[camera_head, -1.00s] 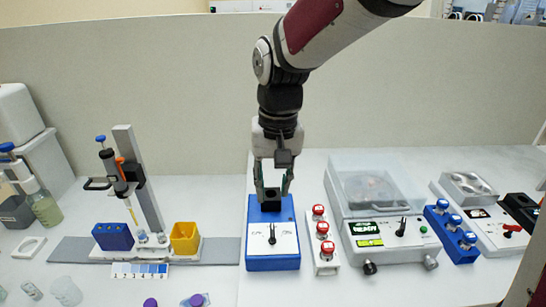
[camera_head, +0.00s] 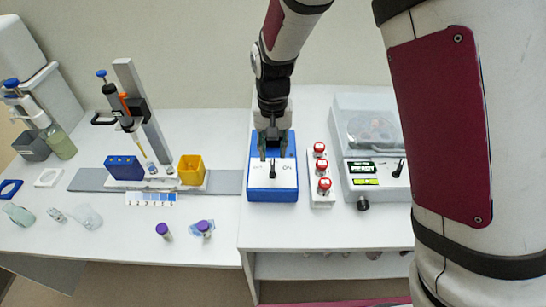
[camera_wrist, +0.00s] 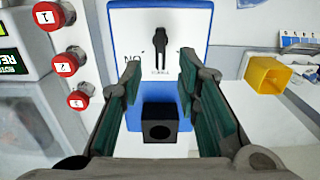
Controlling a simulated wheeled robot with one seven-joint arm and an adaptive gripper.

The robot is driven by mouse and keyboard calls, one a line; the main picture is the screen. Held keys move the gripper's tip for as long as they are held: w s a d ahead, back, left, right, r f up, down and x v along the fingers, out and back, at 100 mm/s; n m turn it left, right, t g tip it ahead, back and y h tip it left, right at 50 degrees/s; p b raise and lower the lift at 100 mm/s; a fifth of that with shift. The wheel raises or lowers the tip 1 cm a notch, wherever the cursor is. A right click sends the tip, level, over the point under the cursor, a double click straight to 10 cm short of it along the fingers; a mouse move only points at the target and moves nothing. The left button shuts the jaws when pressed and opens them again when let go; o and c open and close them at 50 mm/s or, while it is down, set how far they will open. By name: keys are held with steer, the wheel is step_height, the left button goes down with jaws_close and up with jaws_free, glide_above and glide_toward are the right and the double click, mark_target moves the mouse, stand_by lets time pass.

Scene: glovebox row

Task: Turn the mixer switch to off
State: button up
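The mixer (camera_head: 259,194) is a blue box with a white top plate, near the middle of the table in the head view. Its black switch (camera_head: 272,169) is a small lever standing on the plate. In the wrist view the switch (camera_wrist: 160,48) points straight along the picture's vertical, beside an "ON" label that appears upside down; the other label is hidden or unreadable. A black cup (camera_wrist: 160,125) sits on the mixer's rear part, between my fingers in that view. My gripper (camera_head: 273,156) is open and empty, just above the mixer, its fingers apart and not touching the switch.
A strip with red numbered buttons (camera_head: 321,165) stands close right of the mixer. A lidded machine (camera_head: 370,130) is beyond it. A yellow cup (camera_head: 191,170) and a pipette stand (camera_head: 140,110) are at left. My arm hides the right side.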

mark_target(273, 163)
steer(key=shift+f, duration=2.15)
jaws_close()
